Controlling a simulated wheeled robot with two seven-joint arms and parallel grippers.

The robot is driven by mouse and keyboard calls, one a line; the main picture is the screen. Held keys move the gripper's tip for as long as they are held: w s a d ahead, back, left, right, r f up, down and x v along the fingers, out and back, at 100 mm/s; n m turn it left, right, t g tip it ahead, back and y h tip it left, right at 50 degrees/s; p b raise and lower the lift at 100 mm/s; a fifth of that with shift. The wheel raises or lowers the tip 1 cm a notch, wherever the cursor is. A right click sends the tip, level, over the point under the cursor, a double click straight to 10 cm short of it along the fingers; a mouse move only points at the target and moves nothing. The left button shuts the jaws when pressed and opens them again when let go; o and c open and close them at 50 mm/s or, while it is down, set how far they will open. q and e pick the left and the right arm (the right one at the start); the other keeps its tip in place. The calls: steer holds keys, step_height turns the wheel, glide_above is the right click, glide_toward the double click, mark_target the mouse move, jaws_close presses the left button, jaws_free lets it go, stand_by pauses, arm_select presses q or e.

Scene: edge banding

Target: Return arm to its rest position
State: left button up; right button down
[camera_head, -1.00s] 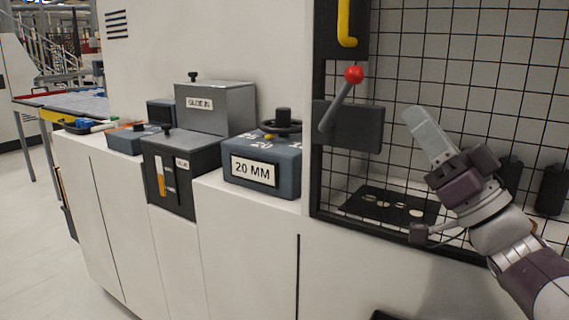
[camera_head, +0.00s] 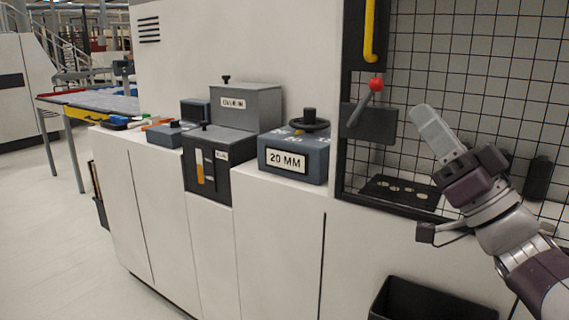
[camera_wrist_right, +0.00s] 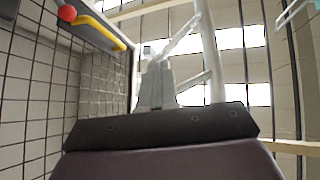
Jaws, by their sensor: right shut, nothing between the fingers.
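My right gripper (camera_head: 437,132) is at the right of the head view, raised in front of the black wire grid. Its pale grey fingers are shut together with nothing between them and point up and to the left. In the right wrist view the gripper (camera_wrist_right: 160,85) points up toward the ceiling. The arm comes in from the lower right. My left gripper does not show in the head view.
A red-knobbed lever (camera_head: 375,85) stands left of my right gripper, below a yellow handle (camera_head: 370,30). A 20 MM box (camera_head: 293,158) and a glue unit (camera_head: 207,165) sit on the white machine (camera_head: 270,235). A black bin (camera_head: 432,300) is below. Floor is clear at left.

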steer(key=w+d+f+m+t+h, duration=0.1)
steer(key=w+d+f+m+h, duration=0.3)
steer(key=w+f+m+h, duration=0.65)
step_height(320, 180, down, 16)
steer(key=s+d+g+h, duration=0.1)
steer(key=g+h, duration=0.4)
steer(key=h, duration=0.2)
steer(key=s+a+f+n+g, duration=0.2)
steer(key=s+f+g, duration=0.5)
steer(key=s+f, duration=0.3)
steer(key=s+a+f+n+g, duration=0.25)
steer(key=s+f+g, duration=0.35)
steer(key=s+f, duration=0.5)
arm_select(q)
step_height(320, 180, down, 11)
steer(key=b, duration=1.1)
arm_select(e)
step_height(320, 180, down, 14)
steer(key=a+g, duration=0.1)
steer(key=g, duration=0.1)
arm_select(q)
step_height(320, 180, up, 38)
steer(key=p, duration=3.7)
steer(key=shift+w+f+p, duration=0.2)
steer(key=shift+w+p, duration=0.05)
steer(key=shift+p, duration=0.05)
arm_select(e)
step_height(320, 180, up, 38)
steer(key=shift+s+f, duration=0.2)
